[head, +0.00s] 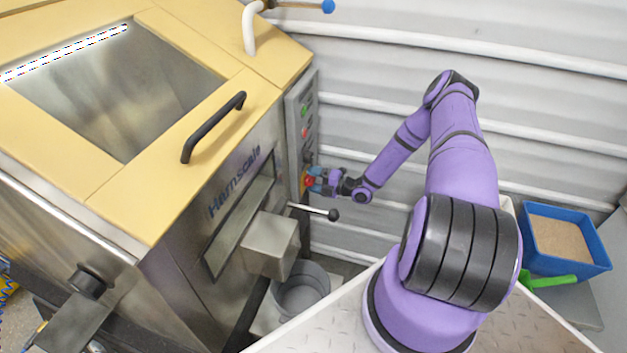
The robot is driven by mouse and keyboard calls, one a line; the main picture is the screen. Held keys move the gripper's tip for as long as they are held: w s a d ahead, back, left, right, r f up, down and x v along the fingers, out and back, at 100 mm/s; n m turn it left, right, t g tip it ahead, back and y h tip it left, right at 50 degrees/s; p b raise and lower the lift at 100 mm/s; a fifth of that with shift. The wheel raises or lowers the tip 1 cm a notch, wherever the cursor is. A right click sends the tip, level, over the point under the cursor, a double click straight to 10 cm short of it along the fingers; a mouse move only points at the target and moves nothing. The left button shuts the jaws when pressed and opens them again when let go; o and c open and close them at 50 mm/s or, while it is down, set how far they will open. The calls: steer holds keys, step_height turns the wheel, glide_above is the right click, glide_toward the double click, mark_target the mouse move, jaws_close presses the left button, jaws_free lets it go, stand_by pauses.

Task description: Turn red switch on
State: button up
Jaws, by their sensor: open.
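A grey control panel (293,108) stands on the right side of the hopper machine, facing right. It carries several small buttons, green and red ones among them. A red switch (309,181) sits low on the panel on a yellow-orange backing. My gripper (316,181) is at this switch, with its blue fingertips beside or around it. The gripper is open. Its fingers partly cover the switch, and I cannot tell whether they touch it or which way the switch is turned.
The hopper (165,185) has a black handle (213,127) on its yellow lid. A lever with a black knob (333,215) sticks out below my gripper. A grey bucket (300,292) stands under the metal spout (270,246). A blue tub (563,245) and green scoop (546,280) are at right.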

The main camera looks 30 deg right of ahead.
steer(key=v, duration=1)
steer(key=shift+s+d, duration=0.25)
steer(key=shift+s, duration=0.05)
